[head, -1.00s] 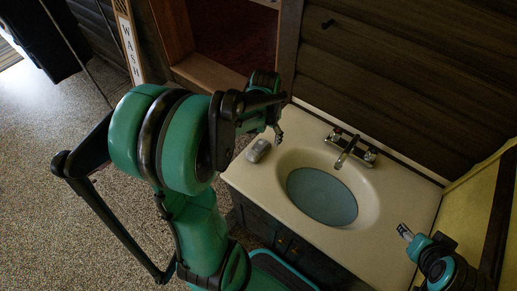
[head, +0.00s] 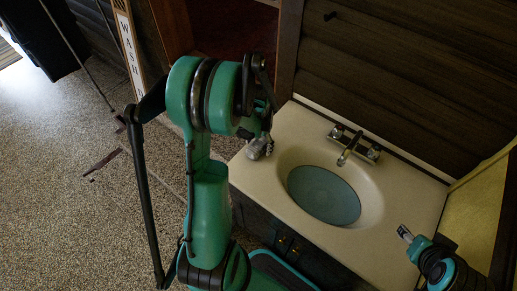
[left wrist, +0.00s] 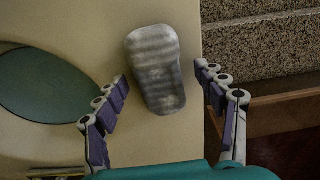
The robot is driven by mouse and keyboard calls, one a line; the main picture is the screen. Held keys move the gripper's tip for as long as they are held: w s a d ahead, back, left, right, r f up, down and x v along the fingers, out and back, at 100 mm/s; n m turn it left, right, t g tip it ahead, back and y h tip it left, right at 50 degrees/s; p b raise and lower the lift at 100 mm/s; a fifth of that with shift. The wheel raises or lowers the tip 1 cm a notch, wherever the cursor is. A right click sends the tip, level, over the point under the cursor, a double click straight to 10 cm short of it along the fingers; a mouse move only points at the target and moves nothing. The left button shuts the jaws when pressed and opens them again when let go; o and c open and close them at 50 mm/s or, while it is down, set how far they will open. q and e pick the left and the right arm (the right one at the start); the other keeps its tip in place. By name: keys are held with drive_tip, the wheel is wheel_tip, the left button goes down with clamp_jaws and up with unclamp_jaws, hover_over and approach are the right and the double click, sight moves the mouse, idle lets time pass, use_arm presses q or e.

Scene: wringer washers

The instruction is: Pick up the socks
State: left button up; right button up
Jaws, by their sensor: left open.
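The socks (left wrist: 156,68) show in the left wrist view as a grey, striped, rolled bundle lying on the pale counter near its edge. In the head view the socks (head: 256,150) sit at the counter's left end, partly hidden by my gripper. My left gripper (left wrist: 162,92) is open, with a finger on either side of the bundle's lower part in the picture; I cannot tell whether they touch it. In the head view my left gripper (head: 266,143) is right at the socks. My right gripper (head: 404,233) is over the counter's right front part, apart from the socks; its jaws are too small to judge.
The sink basin (head: 323,194) with a faucet (head: 350,148) fills the counter's middle. The counter (head: 290,125) ends at a dark wooden wall behind. A wooden opening (head: 235,35) is beyond its left end. Speckled floor (head: 70,190) is open at left.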

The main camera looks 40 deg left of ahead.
use_arm(q)
drive_tip(key=c, duration=1.4)
